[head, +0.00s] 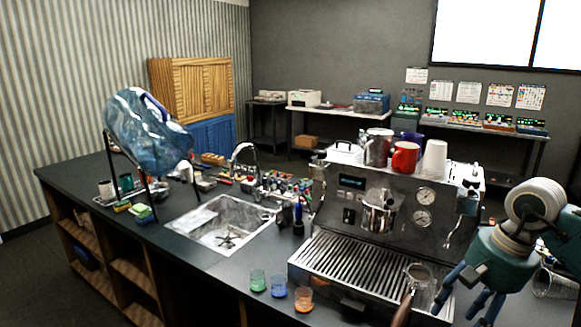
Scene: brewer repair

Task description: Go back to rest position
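My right gripper (466,303) comes in at the lower right, in front of the espresso machine. Its blue fingers point down and stand apart, with nothing seen between them. The espresso machine (335,215) stands on the dark counter. A portafilter (417,283) with a wooden handle is at the drip tray's front right, just left of my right gripper; whether they touch is unclear. A metal jug (379,215) is at the machine's front. My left gripper is out of view.
A sink (215,222) and a tilted blue water bottle (145,130) on a stand are to the left. Green (258,280), blue (279,286) and orange (303,299) cups stand near the counter's front edge. A glass (553,284) lies at the far right.

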